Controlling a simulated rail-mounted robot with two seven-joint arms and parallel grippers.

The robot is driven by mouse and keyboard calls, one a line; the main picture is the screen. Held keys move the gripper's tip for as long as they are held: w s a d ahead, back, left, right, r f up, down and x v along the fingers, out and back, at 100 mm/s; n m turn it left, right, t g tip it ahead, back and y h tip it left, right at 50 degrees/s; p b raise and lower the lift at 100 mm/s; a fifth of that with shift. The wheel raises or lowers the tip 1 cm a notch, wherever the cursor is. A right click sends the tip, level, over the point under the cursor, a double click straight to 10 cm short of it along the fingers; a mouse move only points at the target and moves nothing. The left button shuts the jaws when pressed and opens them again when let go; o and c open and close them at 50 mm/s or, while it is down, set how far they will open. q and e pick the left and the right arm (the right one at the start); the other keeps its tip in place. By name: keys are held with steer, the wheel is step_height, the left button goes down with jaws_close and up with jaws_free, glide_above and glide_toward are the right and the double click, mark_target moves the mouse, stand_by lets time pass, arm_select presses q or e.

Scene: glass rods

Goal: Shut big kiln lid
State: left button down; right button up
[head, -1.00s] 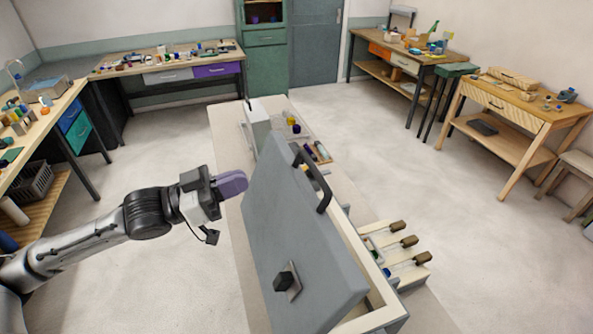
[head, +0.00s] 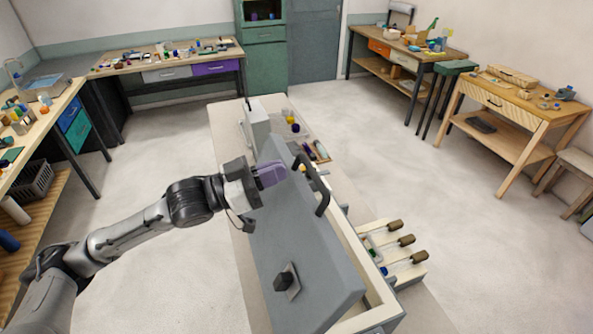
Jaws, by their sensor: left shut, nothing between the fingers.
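The big kiln lid (head: 298,250) is a large grey panel with a black handle (head: 319,186) along its right edge and a small dark knob (head: 285,280) low on its face. It stands tilted, raised over the left side of the kiln body (head: 390,310), which has a pale rim. My left gripper (head: 273,174) has purple fingers and is shut and empty. It is at the upper part of the lid, left of the handle; I cannot tell whether it touches the lid. My right gripper is not in view.
Several brown-handled tools (head: 402,240) lie on a pale rack right of the kiln. A small grey box (head: 257,126) and small jars (head: 290,118) stand behind the lid. Floor right of the kiln bench is open.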

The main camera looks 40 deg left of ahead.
mark_target(297, 190)
arm_select(q)
steer(key=shift+w+d+f+p, duration=0.25)
steer(key=shift+w+d+f, duration=0.1)
steer(key=shift+w, duration=0.3)
steer(key=shift+w+d+f+p, duration=0.2)
steer(key=shift+w+d+f, duration=0.2)
steer(key=shift+w, duration=0.25)
steer(key=shift+w+d+f+p, duration=0.25)
steer(key=shift+w+d+f, duration=0.1)
steer(key=shift+w, duration=0.3)
steer(key=shift+r, duration=0.1)
